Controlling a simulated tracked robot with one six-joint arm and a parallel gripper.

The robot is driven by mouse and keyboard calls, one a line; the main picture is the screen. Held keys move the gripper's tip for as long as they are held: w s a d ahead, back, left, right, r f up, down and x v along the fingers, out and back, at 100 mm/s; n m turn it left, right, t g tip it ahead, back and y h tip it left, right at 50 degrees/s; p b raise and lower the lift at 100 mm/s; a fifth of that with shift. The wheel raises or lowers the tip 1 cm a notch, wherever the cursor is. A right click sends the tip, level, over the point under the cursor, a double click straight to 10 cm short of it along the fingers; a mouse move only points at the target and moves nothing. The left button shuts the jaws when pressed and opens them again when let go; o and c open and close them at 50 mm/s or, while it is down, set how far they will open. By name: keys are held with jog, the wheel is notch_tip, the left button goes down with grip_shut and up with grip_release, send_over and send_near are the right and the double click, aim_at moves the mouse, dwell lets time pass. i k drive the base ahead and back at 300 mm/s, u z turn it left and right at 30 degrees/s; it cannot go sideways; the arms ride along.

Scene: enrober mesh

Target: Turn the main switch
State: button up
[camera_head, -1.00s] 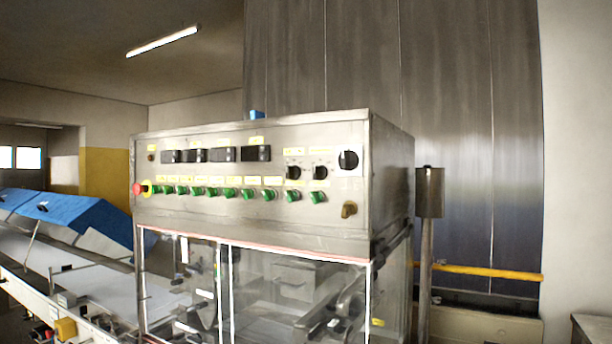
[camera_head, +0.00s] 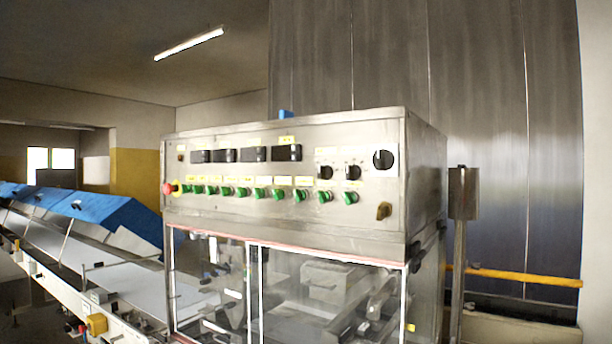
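A steel control panel (camera_head: 230,214) faces me on top of the machine. A large black rotary knob (camera_head: 383,160) sits at its upper right, and is the likeliest main switch by size, though I cannot read its label. Two smaller black knobs (camera_head: 326,172) are to its left. A brass-coloured knob or lock (camera_head: 383,211) is at the lower right. My gripper is not in view.
Clear glazed doors (camera_head: 330,290) enclose the machine below the panel. A conveyor (camera_head: 110,280) with blue covers (camera_head: 105,210) extends to the left. A steel post (camera_head: 460,230) and a yellow pipe (camera_head: 520,276) stand at the right. Nothing visible blocks the panel's front.

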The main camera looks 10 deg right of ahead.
aim_at(382, 159)
jog(key=k, duration=1.35)
jog(key=u, duration=0.25)
jog(key=i, duration=0.45)
jog(key=u, duration=0.85)
jog(key=i, duration=1)
jog(key=u, duration=0.2)
